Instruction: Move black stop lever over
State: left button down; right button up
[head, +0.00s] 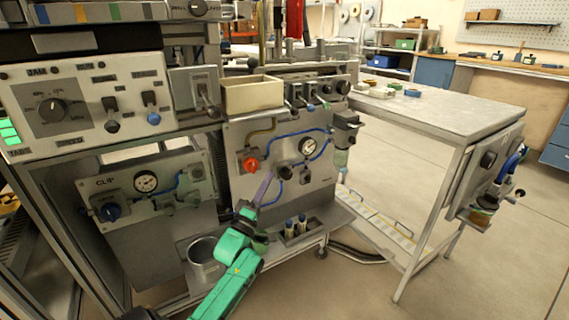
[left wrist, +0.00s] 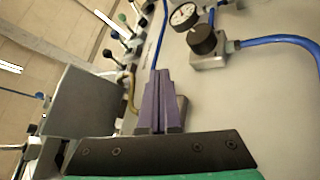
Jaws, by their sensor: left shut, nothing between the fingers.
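My left gripper (head: 266,181) is in front of the lower middle panel, below the red knob and the gauge. Its purple fingers (left wrist: 158,78) are closed together with nothing between them and point up. Black levers show on the left console (head: 111,115), on the grey lever box (head: 207,98) and in the row above the middle panel (head: 299,97). The small labels are not readable, so I cannot tell which is the stop lever. In the left wrist view a black-knobbed lever (left wrist: 108,54) stands beyond the fingers. My right gripper is out of view.
A cream bin (head: 252,95) stands between the lever box and the lever row. The red knob (head: 250,163), the gauge (head: 307,146) and blue hoses are near my gripper. A metal cup (head: 203,254) stands below. A grey table (head: 430,105) is at the right; floor beyond is open.

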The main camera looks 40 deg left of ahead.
aim_at(290, 108)
pick_arm(q)
jog(key=s+r+t, duration=0.1)
jog(key=r, duration=0.1)
jog(key=s+r+n+t+b, duration=0.1)
jog(key=r, duration=0.1)
jog(key=s+r+t+b, duration=0.1)
jog(key=r, duration=0.1)
jog(key=shift+s+r+n+t, duration=0.15)
jog(key=shift+s+n+t, duration=0.15)
jog(key=shift+s, duration=0.1)
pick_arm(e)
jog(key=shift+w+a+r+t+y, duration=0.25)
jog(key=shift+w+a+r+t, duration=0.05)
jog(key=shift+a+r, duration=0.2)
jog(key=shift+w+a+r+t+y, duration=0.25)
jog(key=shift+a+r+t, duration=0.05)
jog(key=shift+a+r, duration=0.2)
